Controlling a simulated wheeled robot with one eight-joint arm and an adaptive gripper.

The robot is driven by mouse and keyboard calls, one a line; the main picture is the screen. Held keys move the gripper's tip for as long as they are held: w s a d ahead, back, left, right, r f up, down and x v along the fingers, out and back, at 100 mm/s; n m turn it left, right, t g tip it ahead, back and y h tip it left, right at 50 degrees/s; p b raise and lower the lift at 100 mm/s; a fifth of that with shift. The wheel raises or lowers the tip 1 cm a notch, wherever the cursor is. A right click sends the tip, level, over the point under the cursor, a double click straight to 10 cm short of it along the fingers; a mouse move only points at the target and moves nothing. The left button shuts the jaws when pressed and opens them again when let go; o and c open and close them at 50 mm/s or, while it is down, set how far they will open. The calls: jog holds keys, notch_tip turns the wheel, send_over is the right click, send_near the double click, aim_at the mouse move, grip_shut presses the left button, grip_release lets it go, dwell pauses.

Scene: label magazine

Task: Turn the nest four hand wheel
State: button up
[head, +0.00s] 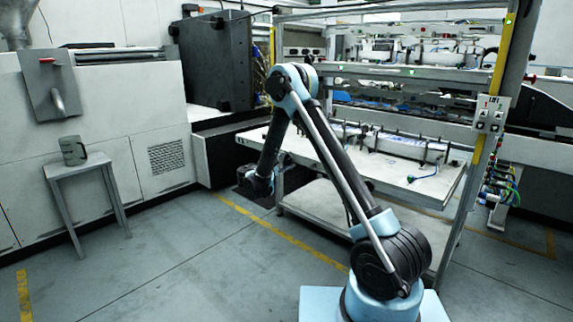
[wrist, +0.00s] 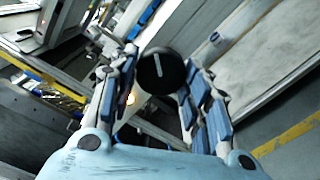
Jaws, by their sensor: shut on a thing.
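In the wrist view a round black hand wheel (wrist: 161,72) with a short pale line on its face sits between the two blue-padded fingers of my gripper (wrist: 163,86). The fingers are closed on it from both sides. No number shows on it, so I cannot tell which nest it belongs to. In the head view my gripper (head: 257,184) is low, at the left end of the white table, beside the machine. The wheel is hidden there.
The white table (head: 420,180) with long metal rails stands right of my gripper. A white machine (head: 160,115) stands to the left. A grey mug (head: 73,150) is on a small stool (head: 80,168). A lift button panel (head: 491,114) hangs on the right post. The front floor is clear.

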jog(key=m, duration=0.4)
jog(key=shift+m, duration=0.4)
jog(key=shift+s+d, duration=0.1)
dwell(0.3)
jog(key=o, duration=1.1)
jog(key=shift+c, duration=0.2)
jog(key=v, duration=1.2)
